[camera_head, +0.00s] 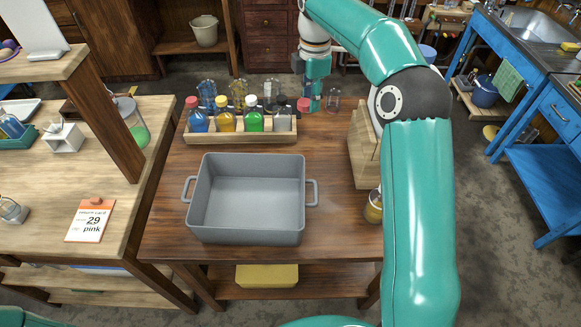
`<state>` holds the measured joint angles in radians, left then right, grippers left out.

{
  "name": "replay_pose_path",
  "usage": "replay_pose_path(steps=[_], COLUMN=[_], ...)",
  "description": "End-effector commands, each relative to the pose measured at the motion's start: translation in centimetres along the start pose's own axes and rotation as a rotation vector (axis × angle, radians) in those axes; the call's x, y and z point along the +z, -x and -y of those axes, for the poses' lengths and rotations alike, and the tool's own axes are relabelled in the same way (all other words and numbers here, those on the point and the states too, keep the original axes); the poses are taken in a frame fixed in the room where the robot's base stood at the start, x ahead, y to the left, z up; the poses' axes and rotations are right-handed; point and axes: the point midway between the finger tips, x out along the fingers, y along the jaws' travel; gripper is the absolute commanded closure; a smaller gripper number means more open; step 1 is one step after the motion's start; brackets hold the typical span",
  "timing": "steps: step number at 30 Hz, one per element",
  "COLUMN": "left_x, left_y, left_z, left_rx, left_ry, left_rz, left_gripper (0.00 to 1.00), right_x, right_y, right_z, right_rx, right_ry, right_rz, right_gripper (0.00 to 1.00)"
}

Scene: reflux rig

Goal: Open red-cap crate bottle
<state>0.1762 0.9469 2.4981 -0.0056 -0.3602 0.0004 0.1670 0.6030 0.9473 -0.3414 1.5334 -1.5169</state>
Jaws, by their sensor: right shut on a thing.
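A long wooden crate (236,137) stands at the back of the brown table and holds a row of bottles. The leftmost bottle, with blue liquid (198,123), wears a red cap (192,101). My right gripper (309,104) points down just right of the crate's right end. It is shut, with a small red cap-like piece (303,104) at its fingertips; its grasp is partly hidden. My left gripper is out of view.
A grey open bin (248,237) with two handles fills the table's front. Clear glassware (333,100) stands behind and right of the crate. A wooden box (361,150) and a small yellowish jar (373,208) stand at the right, partly behind my right arm.

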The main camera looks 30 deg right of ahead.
Motion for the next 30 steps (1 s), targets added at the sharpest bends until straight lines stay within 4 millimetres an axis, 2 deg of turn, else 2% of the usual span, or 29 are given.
replay_pose_path(steps=[1,2,6,11,14,24,30], left_x=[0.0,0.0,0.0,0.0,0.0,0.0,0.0], left_y=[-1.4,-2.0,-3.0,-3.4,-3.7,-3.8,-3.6], left_z=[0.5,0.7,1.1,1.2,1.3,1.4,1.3], left_rx=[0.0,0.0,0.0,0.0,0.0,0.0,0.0], left_ry=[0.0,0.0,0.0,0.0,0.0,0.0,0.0], left_rz=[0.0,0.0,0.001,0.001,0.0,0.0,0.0], left_gripper=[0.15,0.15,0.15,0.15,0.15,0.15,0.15], right_x=[-0.1,-0.1,-0.3,-0.4,-0.5,-0.4,-0.4], right_y=[-1.5,-2.0,-3.2,-4.9,-7.0,-15.7,-18.5], right_z=[0.0,-0.1,-0.1,-0.1,-0.1,-0.1,-0.2], right_rx=[0.001,0.001,0.001,-0.003,-0.006,-0.006,-0.002], right_ry=[0.001,0.002,0.005,0.008,0.009,0.008,0.008], right_rz=[0.0,0.0,0.0,0.0,0.0,-0.001,0.0], right_gripper=[1.0,1.0,1.0,1.0,1.0,1.0,1.0])
